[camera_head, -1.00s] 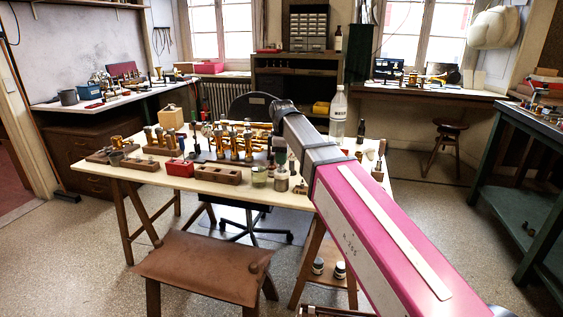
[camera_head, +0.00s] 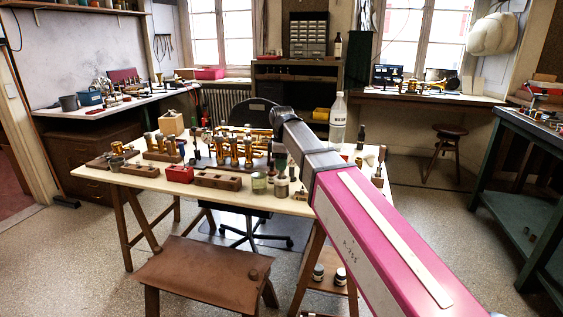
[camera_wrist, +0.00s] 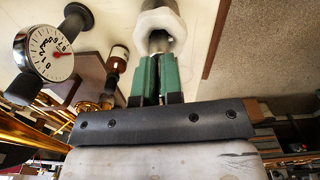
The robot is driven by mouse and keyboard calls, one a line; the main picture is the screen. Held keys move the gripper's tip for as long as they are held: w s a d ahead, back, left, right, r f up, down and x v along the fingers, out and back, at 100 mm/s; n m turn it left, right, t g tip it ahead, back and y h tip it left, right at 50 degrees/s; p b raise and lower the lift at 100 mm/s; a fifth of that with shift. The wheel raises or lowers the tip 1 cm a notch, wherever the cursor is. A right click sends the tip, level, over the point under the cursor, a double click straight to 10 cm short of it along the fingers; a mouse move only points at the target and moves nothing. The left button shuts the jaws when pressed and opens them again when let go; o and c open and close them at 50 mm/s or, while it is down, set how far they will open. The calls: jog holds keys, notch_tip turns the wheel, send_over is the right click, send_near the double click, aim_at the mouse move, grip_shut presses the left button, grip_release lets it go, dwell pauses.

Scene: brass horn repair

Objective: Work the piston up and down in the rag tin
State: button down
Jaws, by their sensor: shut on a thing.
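My gripper (camera_wrist: 158,82) has green finger pads, shut on the grey metal piston (camera_wrist: 157,42) in the wrist view. The piston's far end sits inside a white, ring-like, faceted opening, which looks like the rag in the rag tin (camera_wrist: 142,20). How deep the piston sits is hidden. In the head view my gripper (camera_head: 281,150) is small and partly hidden by my arm, just above the rag tin (camera_head: 281,188) near the table's front edge.
In the wrist view a dial gauge (camera_wrist: 42,50) and a brown bottle (camera_wrist: 117,58) are at left. In the head view a glass jar (camera_head: 258,183), a wooden block (camera_head: 218,181) and a red box (camera_head: 180,174) stand left of the tin. A clear bottle (camera_head: 338,122) stands behind my arm.

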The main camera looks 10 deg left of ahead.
jog(key=shift+f, duration=0.9)
jog(key=shift+r, duration=0.15)
jog(key=shift+r, duration=1.6)
jog(key=shift+f, duration=0.1)
jog(key=shift+f, duration=1.6)
jog(key=shift+r, duration=0.1)
jog(key=shift+r, duration=1.6)
jog(key=shift+f, duration=0.1)
